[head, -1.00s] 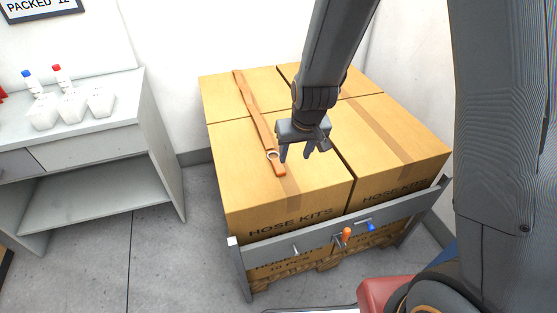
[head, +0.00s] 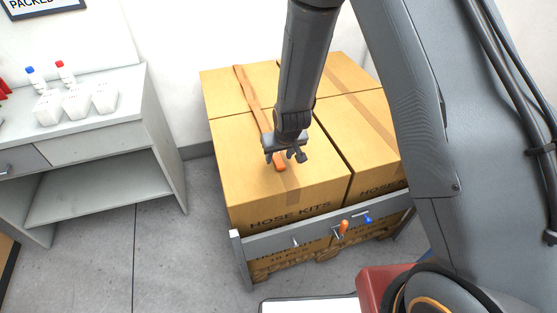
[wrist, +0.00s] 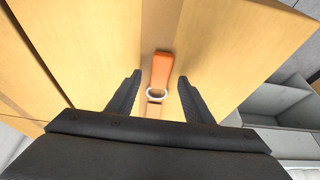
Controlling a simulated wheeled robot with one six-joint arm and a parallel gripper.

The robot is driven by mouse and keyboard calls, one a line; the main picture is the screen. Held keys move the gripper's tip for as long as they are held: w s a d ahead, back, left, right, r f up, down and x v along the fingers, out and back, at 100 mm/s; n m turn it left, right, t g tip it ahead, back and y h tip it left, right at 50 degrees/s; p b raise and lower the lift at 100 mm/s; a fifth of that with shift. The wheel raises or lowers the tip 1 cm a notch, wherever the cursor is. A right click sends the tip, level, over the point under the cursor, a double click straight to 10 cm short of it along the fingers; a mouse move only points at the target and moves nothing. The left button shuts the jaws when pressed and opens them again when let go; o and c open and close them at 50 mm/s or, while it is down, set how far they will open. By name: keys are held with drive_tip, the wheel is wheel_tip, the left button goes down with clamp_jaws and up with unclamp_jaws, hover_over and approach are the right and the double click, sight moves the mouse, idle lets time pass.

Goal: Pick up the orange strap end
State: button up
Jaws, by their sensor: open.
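An orange strap (head: 245,88) lies across the top of the stacked cardboard boxes. Its brighter orange end (head: 280,164) lies on the front left box, and it also shows in the wrist view (wrist: 162,70), with a pale ring (wrist: 155,92) just behind it. My gripper (head: 283,158) is open and empty over the strap near this end. In the wrist view the two fingers (wrist: 157,90) stand on either side of the strap and ring, apart from them. In the head view my gripper hides the ring and part of the strap.
A grey shelf unit (head: 100,140) with white bins and bottles stands at left. The right part of the box top is bare.

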drive_tip(key=shift+w+a+f, duration=0.1)
drive_tip(key=shift+w+f, duration=0.15)
drive_tip(key=shift+f, duration=0.35)
clamp_jaws()
drive_tip(key=shift+r, duration=0.15)
